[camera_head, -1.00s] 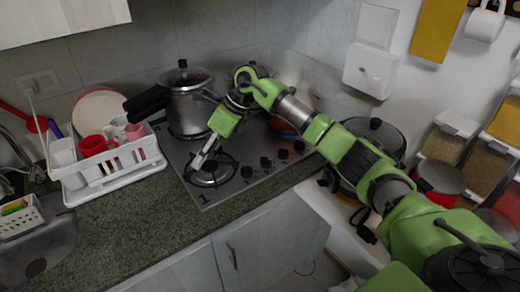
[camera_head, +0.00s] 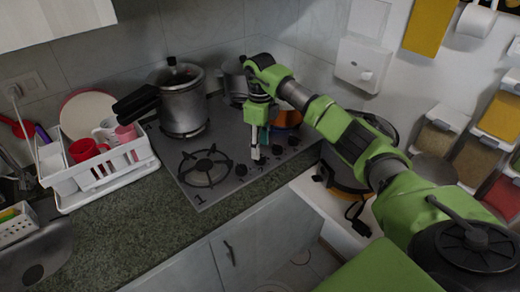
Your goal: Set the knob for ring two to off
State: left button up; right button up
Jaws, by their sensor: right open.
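The dark cooktop (camera_head: 222,192) has a row of black knobs along its right front edge. The nearest knob (camera_head: 240,170) is clear to the left of my right gripper. Two more knobs (camera_head: 277,150) (camera_head: 293,140) show to its right. My right gripper (camera_head: 257,155) points down over the knob row, with its fingertips at or just above a knob they partly hide. It is open, and I cannot tell whether it touches the knob. A "1" is printed at the cooktop's front corner; no "2" is readable, nor is any knob's setting. My left gripper is not in view.
An empty burner (camera_head: 205,168) lies left of the gripper. A pressure cooker (camera_head: 183,105) and another pot (camera_head: 235,82) stand at the back. An orange bowl (camera_head: 288,118) sits behind the knobs. A dish rack (camera_head: 98,178) is at left, and a dark appliance at right.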

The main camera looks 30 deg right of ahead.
jog(key=shift+f+p, duration=0.3)
jog(key=shift+f, duration=1.55)
jog(key=c, duration=1.1)
